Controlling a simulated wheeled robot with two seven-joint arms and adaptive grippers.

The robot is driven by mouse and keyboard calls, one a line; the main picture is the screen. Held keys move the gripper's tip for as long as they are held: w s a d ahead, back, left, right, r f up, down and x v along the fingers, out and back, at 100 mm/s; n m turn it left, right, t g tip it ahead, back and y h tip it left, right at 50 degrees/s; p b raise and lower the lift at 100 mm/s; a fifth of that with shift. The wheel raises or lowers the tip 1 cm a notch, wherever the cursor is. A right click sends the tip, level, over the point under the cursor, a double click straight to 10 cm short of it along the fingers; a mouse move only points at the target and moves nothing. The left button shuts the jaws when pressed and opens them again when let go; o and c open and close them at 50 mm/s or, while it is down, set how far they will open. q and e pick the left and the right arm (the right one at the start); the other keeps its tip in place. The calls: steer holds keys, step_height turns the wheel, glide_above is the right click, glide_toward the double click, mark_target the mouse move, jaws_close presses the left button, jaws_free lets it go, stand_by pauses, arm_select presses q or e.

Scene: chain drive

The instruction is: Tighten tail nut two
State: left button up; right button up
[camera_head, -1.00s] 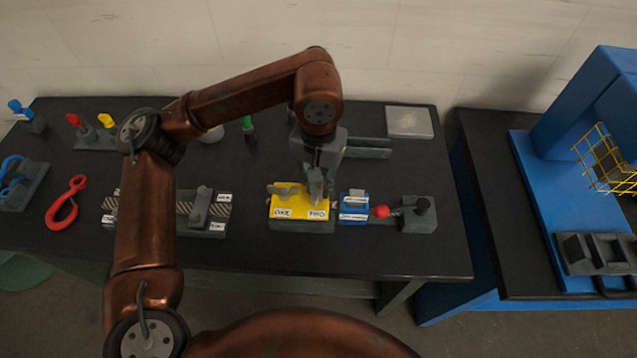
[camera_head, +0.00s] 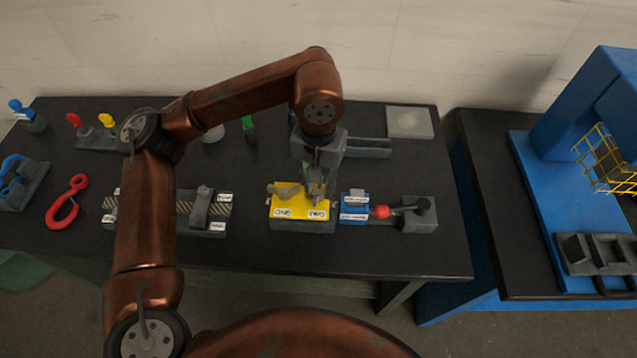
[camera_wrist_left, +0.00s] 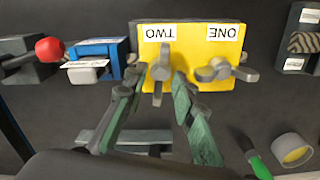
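A yellow block (camera_head: 290,212) labelled ONE and TWO sits near the table's front edge; it also shows in the left wrist view (camera_wrist_left: 205,50). Grey tail nut two (camera_wrist_left: 160,72) is a winged nut beside the TWO label, its wings roughly in line with my fingers' reach. My left gripper (camera_head: 317,190) is directly above the TWO side. In the left wrist view my left gripper (camera_wrist_left: 155,88) is open, with one finger on each side of nut two and visible gaps. Tail nut one (camera_wrist_left: 214,72) stands beside it, its wings across. My right gripper is not in view.
A blue block (camera_head: 354,207) and a red ball (camera_head: 381,211) on a dark lever base (camera_head: 418,218) stand right of the yellow block. A striped chain fixture (camera_head: 185,210) is to the left. A green-handled tool (camera_wrist_left: 258,165) lies behind.

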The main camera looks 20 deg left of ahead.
mark_target(319, 186)
arm_select(q)
steer(key=shift+r, duration=0.1)
step_height(319, 186, up, 12)
stand_by(0.5)
